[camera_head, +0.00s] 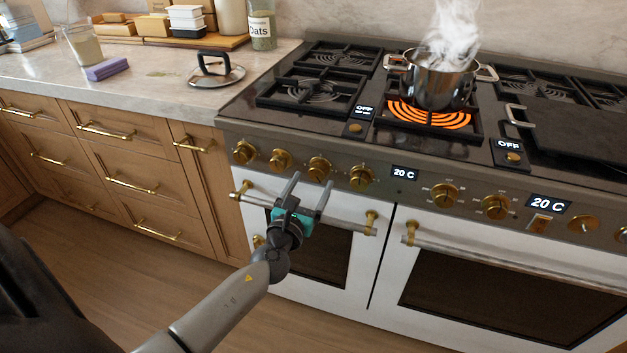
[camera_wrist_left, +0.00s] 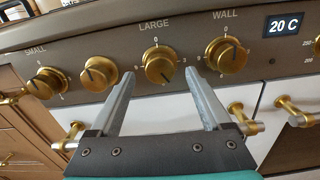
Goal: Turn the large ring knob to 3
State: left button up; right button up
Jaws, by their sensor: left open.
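The large ring knob (camera_wrist_left: 160,64) is a round brass dial under the word LARGE on the oven's front panel in the left wrist view. A 0 is printed above it. Its dark pointer mark slants to the lower right; the small digits around it are hard to read. The same knob (camera_head: 318,169) shows in the head view, third from the left. My left gripper (camera_head: 312,178) is open and empty in front of the panel. In the left wrist view its fingertips (camera_wrist_left: 158,73) stand on either side of the knob, apparently apart from it. My right gripper is not in view.
A steaming pot (camera_head: 437,80) stands on a glowing orange burner (camera_head: 428,116). Other brass knobs, such as the one under WALL (camera_wrist_left: 227,55), sit close on either side. The oven door handle (camera_head: 345,226) runs below. A lid (camera_head: 216,72) lies on the counter.

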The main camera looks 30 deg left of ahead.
pick_arm(q)
jog(key=shift+x, duration=0.8)
jog(key=shift+w, duration=0.2)
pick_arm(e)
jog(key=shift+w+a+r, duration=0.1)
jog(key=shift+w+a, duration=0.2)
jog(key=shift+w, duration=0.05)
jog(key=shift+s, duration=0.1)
pick_arm(q)
jog(key=shift+c, duration=0.4)
jog(key=shift+c, duration=0.7)
grip_shut()
